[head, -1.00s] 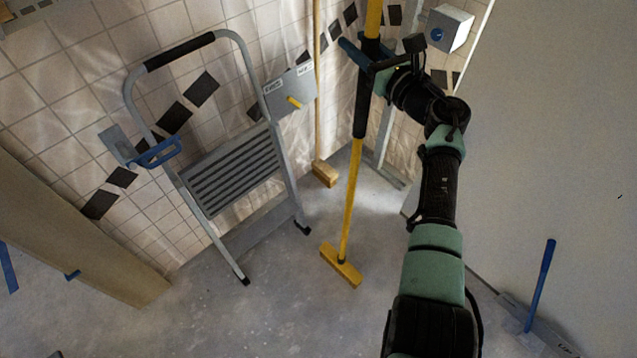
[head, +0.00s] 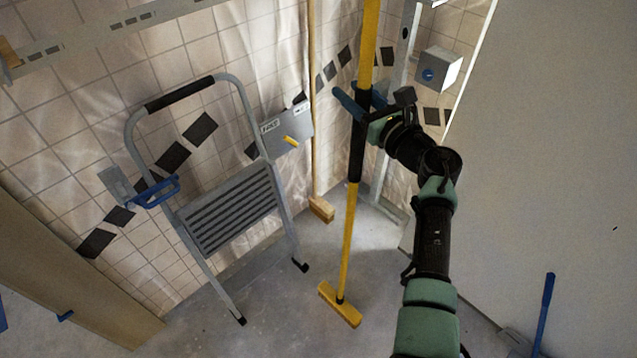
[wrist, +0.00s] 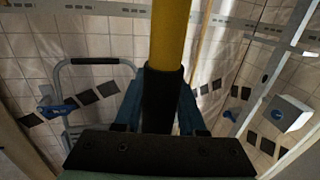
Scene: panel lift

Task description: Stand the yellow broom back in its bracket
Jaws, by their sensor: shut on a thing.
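The yellow broom (head: 347,240) stands nearly upright in the head view, its yellow head low over or on the grey floor; I cannot tell whether it touches. My gripper (head: 358,104) is shut on the black grip sleeve of its handle. In the wrist view the yellow handle (wrist: 170,35) rises between the blue fingers of my gripper (wrist: 160,105). The top of the handle is out of view. I cannot make out the bracket for certain; a slotted metal rail (head: 110,25) runs along the wall at upper left.
A grey step ladder (head: 230,205) leans at the tiled wall on the left. A second broom with a wooden handle (head: 314,120) stands in the corner behind. A grey box (head: 438,68) is on the wall at right, beside a large pale panel (head: 560,150).

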